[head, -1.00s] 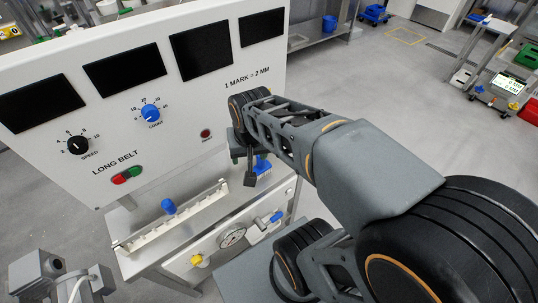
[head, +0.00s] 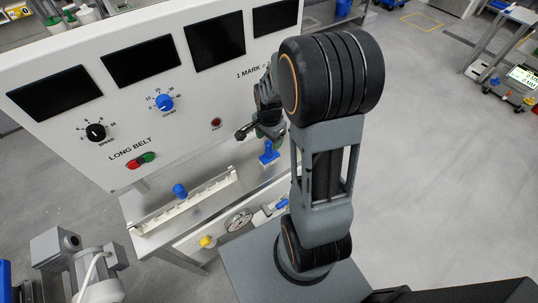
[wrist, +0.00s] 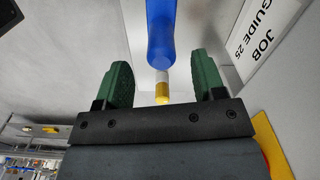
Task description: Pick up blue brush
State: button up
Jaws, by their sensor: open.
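In the head view a small blue brush-like item (head: 268,153) stands on the steel ledge below the panel, right of the white rail. My gripper (head: 243,133) is just above and left of it, in front of the panel, partly hidden by my arm. In the wrist view the green fingers of my gripper (wrist: 164,82) are apart. A blue handle-like thing (wrist: 160,35) with a white and yellow end lies in line with the gap between them. I cannot tell whether this is the same item, nor whether the fingers touch it.
The white control panel (head: 120,130) rises behind the ledge. The white rail (head: 185,205) with a blue knob (head: 180,190) is to the left. Below are a gauge (head: 238,222) and a yellow knob (head: 207,241). In the wrist view a "JOB GUIDE 25" sign (wrist: 262,38) is at right.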

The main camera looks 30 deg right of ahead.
aim_at(269, 148)
jog(key=shift+w+d+f+p, duration=0.1)
jog(key=shift+f+p, duration=0.2)
jog(key=shift+f, duration=2.55)
jog(key=shift+c, duration=0.4)
jog(key=c, duration=0.9)
